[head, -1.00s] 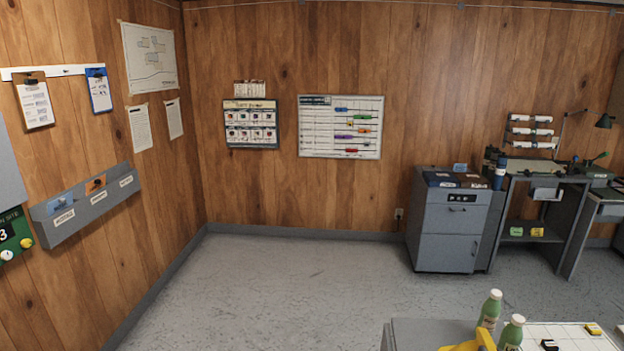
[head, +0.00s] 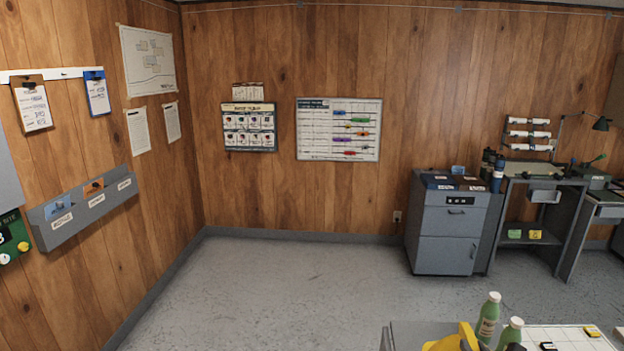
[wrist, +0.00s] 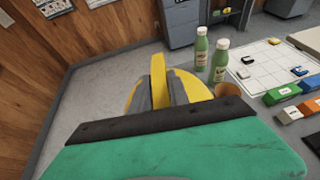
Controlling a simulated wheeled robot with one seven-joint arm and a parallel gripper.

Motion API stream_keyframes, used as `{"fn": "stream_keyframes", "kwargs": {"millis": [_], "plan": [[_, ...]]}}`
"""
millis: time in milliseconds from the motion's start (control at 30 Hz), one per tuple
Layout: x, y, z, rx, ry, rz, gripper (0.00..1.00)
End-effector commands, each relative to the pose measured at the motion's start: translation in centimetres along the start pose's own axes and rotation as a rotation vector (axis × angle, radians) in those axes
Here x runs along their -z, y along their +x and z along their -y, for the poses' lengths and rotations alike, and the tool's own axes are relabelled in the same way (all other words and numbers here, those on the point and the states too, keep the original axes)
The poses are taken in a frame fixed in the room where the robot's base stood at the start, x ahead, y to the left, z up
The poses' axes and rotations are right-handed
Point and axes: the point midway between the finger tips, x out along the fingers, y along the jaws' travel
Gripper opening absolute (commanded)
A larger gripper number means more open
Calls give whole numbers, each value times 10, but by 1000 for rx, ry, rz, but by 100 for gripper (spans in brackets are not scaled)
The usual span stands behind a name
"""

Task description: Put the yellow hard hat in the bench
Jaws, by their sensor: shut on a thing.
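The yellow hard hat (wrist: 182,87) is in the wrist view, just beyond my gripper (wrist: 160,90). My gripper's green body hides the hat's near side.
A table (head: 405,333) at the bottom right carries two green bottles (head: 487,317) and a white gridded sheet (wrist: 262,62) with small blocks. Coloured boxes (wrist: 283,93) lie to the right. A grey cabinet (head: 447,222) stands by the back wall. The floor's middle is clear.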

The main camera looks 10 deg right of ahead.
Motion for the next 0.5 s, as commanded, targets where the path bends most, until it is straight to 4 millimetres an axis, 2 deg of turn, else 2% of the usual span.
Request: {"fn": "stream_keyframes", "kwargs": {"millis": [267, 500], "plan": [[-12, 14, -64, -130, -56, 2, 0], [-21, 18, -144, -289, -121, 3, 0]]}}
